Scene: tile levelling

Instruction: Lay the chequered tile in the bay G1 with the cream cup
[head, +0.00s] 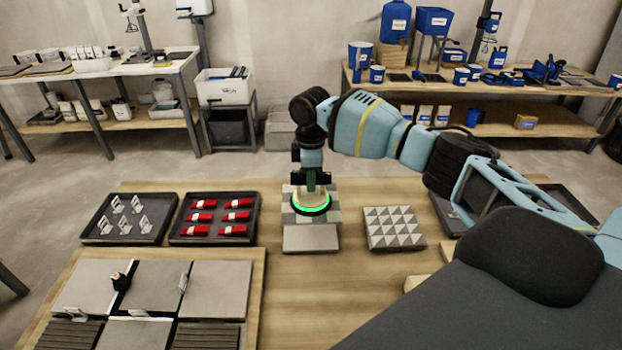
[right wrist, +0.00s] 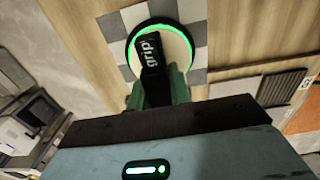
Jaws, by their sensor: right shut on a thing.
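My right gripper (head: 311,178) is shut on the handle of the cream cup (head: 312,208), a round cup with a glowing green ring. In the right wrist view the cup (right wrist: 178,38) shows a black handle part reading "grip". The cup sits on the grey-and-white chequered tile (head: 331,216), apparently touching it; the tile's middle is hidden under it. The board (head: 258,290) at front left holds plain grey tiles and two dark ribbed bays, front left (head: 66,335) and front right (head: 207,336). My left gripper is not in view.
A plain grey tile (head: 311,239) lies just in front of the chequered one. A triangle-patterned tile (head: 394,212) lies to the right. Trays of metal clips (head: 92,239) and red wedges (head: 180,238) stand left. A black knobbed piece (head: 121,284) and upright clips stand on the board.

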